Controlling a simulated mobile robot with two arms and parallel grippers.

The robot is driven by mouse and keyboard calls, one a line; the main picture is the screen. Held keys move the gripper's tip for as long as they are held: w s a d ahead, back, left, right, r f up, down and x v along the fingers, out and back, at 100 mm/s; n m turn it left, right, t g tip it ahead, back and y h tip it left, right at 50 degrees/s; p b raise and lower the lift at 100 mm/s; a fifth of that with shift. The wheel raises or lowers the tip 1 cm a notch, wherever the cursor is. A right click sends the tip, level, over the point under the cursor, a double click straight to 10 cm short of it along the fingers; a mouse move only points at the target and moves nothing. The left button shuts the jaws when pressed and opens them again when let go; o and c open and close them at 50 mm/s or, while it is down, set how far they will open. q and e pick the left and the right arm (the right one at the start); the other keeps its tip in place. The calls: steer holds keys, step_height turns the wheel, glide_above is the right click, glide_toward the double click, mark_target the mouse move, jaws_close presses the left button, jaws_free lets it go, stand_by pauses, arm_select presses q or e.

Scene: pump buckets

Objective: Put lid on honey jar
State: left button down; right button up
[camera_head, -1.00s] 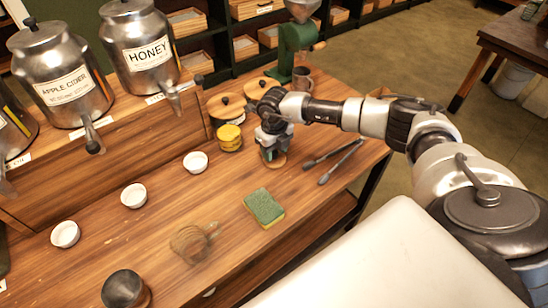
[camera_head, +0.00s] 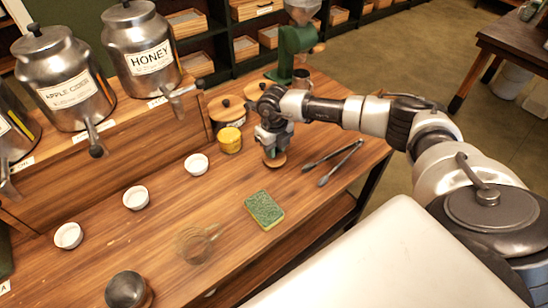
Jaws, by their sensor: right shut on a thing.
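A small yellow jar (camera_head: 230,141), which I take for the honey jar, stands on the wooden table near the back, left of my right gripper. My right gripper (camera_head: 271,148) points down and is shut on a round wooden lid (camera_head: 275,160). The lid shows below the fingers, apart from the yellow jar and to its right. I cannot tell how far the lid is above the table. A large metal dispenser (camera_head: 148,65) labelled HONEY stands on the raised wooden shelf. My left gripper is not in view.
Wooden-lidded canisters (camera_head: 226,107) stand behind the yellow jar. Black tongs (camera_head: 333,162) lie right of the gripper. White cups (camera_head: 196,164), a green sponge (camera_head: 264,209), a clear glass item (camera_head: 193,245) and a dark round object (camera_head: 127,290) are on the table (camera_head: 150,235). The middle is largely clear.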

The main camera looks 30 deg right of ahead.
steer(key=shift+r+p, duration=0.9)
steer(key=shift+r, duration=0.45)
